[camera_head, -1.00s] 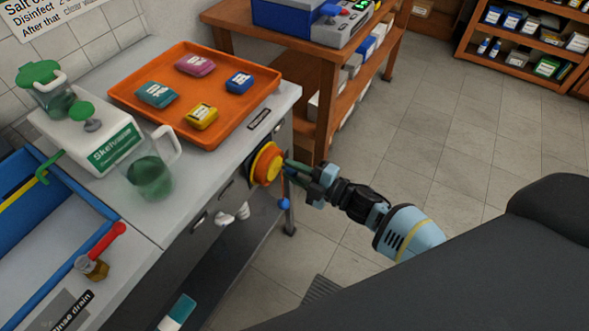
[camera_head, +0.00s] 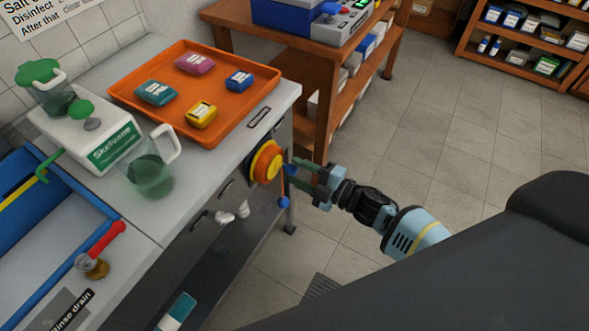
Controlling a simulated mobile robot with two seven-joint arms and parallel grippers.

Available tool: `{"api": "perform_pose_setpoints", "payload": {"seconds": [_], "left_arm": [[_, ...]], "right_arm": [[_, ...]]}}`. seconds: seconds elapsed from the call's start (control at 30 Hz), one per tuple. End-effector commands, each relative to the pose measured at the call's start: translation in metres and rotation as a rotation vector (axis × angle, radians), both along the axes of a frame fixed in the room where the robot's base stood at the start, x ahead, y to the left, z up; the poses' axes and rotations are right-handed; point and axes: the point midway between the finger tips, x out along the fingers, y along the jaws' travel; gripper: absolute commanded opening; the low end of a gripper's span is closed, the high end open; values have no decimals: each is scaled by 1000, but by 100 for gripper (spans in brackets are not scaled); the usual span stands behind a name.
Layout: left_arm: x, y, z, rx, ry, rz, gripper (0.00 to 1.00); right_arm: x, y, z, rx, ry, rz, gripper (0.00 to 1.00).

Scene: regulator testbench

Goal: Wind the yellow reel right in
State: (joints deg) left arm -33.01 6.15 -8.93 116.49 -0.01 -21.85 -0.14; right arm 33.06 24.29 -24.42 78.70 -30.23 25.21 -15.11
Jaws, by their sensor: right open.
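The yellow reel (camera_head: 266,163) is a round yellow and orange drum on the bench's front side, near its right end. A blue ball (camera_head: 283,202) hangs below it on a short line. My right gripper (camera_head: 291,170) is open just to the right of the reel, its two green fingers pointing at the reel. A small blue piece shows between the fingers; I cannot tell what it belongs to. The fingers look apart from the drum. My left gripper is not in view.
An orange tray (camera_head: 232,121) with several small packs lies on the bench top above the reel. A wooden shelf unit (camera_head: 322,75) stands behind my right gripper. A glass jug (camera_head: 150,170) stands near the bench's front edge. The tiled floor at right is clear.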

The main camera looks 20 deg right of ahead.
Motion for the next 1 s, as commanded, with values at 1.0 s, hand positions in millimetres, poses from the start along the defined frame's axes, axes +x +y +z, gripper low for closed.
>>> {"api": "perform_pose_setpoints", "payload": {"seconds": [1.0], "left_arm": [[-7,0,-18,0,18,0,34]], "right_arm": [[-50,-38,-9,-191,-134,8,44]]}}
